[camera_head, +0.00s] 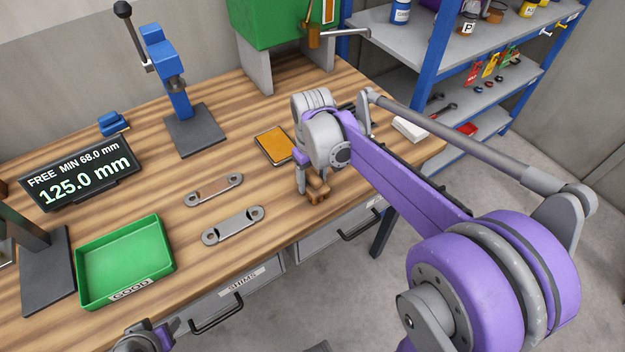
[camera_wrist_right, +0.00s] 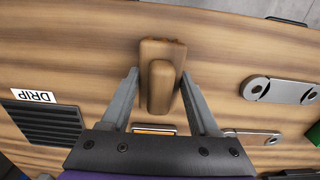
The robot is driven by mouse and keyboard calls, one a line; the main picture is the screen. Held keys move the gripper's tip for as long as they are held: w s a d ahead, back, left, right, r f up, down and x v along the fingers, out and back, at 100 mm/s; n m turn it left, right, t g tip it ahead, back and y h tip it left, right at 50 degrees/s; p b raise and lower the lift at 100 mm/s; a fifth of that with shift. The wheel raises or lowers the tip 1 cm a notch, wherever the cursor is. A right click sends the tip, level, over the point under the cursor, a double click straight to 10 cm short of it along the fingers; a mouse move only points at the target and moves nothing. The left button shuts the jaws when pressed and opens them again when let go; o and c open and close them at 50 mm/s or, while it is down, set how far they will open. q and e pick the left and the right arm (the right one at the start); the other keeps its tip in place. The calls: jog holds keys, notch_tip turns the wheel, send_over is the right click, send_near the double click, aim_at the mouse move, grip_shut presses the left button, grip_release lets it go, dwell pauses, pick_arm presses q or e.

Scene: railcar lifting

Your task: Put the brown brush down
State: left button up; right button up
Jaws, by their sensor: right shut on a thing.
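The brown brush (camera_head: 318,188) is a small wooden block with a raised grip, near the front edge of the wooden workbench (camera_head: 275,205). My right gripper (camera_head: 311,187) is above it, pointing down. In the right wrist view, its fingers are on either side of the raised grip of the brush (camera_wrist_right: 160,85), shut on it. The brush is at or just above the bench top; I cannot tell whether it touches. Only a grey and purple part of my left arm shows at the bottom of the head view; its gripper is out of sight.
Two metal links (camera_head: 233,225) lie left of the brush, with a green tray (camera_head: 125,262) beyond. An orange-topped pad (camera_head: 273,146) lies behind. A black slotted drip plate (camera_wrist_right: 42,122) with a DRIP label shows in the wrist view. Bare bench surrounds the brush.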

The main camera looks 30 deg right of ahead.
jog(key=shift+f, duration=0.2)
jog(key=shift+f, duration=0.2)
jog(key=o, duration=1.5)
jog(key=shift+c, duration=0.2)
jog(key=shift+r, duration=0.15)
